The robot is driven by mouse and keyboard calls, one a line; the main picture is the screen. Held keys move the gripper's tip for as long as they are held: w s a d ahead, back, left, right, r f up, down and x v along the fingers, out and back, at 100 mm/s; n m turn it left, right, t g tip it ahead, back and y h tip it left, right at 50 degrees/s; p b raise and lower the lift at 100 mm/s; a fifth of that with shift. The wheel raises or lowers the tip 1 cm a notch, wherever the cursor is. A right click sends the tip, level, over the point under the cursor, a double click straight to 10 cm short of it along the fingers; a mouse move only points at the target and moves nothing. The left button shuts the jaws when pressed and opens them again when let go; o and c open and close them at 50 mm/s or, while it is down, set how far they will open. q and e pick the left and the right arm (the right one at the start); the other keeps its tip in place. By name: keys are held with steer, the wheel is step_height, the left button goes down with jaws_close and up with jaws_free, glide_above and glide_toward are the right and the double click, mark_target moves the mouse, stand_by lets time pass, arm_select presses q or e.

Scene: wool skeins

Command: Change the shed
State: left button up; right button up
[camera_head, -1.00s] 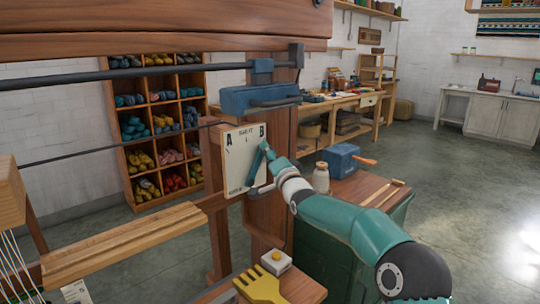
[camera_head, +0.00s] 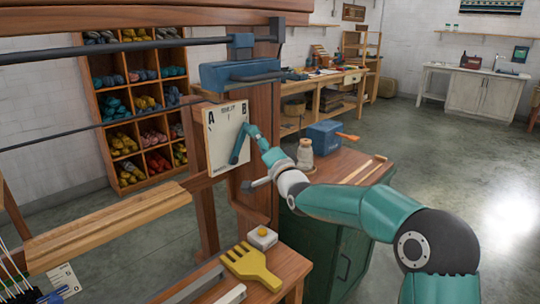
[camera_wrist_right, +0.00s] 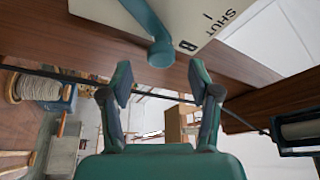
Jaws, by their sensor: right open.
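The upright cream plate (camera_head: 214,160) on the loom post carries the letters A and B at its top corners. My right gripper (camera_head: 257,161) is at the right side of the plate. In the right wrist view the gripper (camera_wrist_right: 158,88) is open, a finger on each side and nothing seen between the tips. The lever's rounded end (camera_wrist_right: 161,53) shows just above the gap, near the B. Contact cannot be told. My left gripper is out of view.
A blue block (camera_head: 240,72) sits on the rail above the plate. A yellow comb (camera_head: 251,266) and a white box (camera_head: 262,237) lie on the near wooden surface. A cone of thread (camera_head: 305,155) and a blue box (camera_head: 325,137) stand behind the arm. Open floor lies right.

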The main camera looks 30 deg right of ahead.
steer(key=v, duration=0.5)
steer(key=shift+s+f, duration=0.1)
steer(key=shift+s, duration=0.3)
